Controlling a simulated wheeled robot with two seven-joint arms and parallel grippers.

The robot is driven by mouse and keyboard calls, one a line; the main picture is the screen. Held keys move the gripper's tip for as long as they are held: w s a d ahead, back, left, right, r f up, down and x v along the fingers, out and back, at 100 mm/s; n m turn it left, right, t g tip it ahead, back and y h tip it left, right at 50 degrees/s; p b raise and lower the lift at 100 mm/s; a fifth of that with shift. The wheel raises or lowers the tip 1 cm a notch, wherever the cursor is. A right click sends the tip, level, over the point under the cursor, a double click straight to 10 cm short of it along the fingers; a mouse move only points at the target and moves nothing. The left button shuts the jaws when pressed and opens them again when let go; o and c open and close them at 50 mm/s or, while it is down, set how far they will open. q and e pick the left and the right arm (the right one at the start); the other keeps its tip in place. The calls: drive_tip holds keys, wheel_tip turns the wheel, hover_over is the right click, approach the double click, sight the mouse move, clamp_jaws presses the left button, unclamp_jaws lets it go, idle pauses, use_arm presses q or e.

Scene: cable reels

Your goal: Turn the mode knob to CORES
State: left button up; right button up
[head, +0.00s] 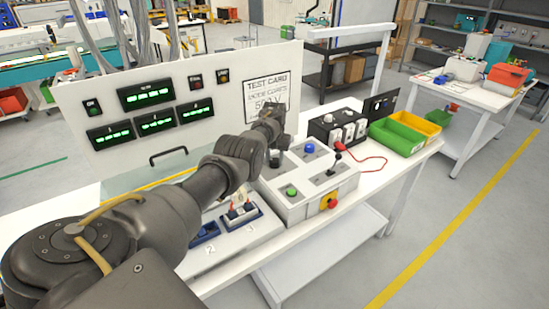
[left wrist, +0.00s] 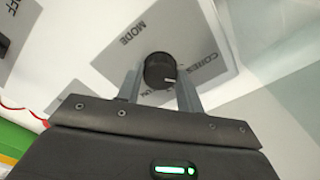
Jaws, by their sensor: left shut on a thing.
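The mode knob (left wrist: 160,70) is a round black knob with a short white mark, on a grey plate (left wrist: 186,40) lettered MODE and CORES. The white mark points to the right in the left wrist view, toward the side where CORES is printed. Some lettering below the knob is partly hidden. My left gripper (left wrist: 160,88) is shut on the knob, one finger on each side. In the head view my left gripper (head: 273,142) reaches down to the back left of the grey control box (head: 290,208) and largely hides the knob. My right gripper is not in view.
The control box also carries a green button (head: 291,192), a blue button (head: 309,148), a black lever (head: 335,165) and a red stop button (head: 332,203). A display panel (head: 70,110) stands behind. Green (head: 397,136) and yellow bins sit to the right.

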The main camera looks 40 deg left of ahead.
sight(274, 160)
use_arm(q)
drive_tip(key=shift+n, duration=1.9)
drive_tip(key=o, duration=1)
drive_tip(key=shift+r+p, duration=3.8)
drive_tip(key=shift+r, duration=1.55)
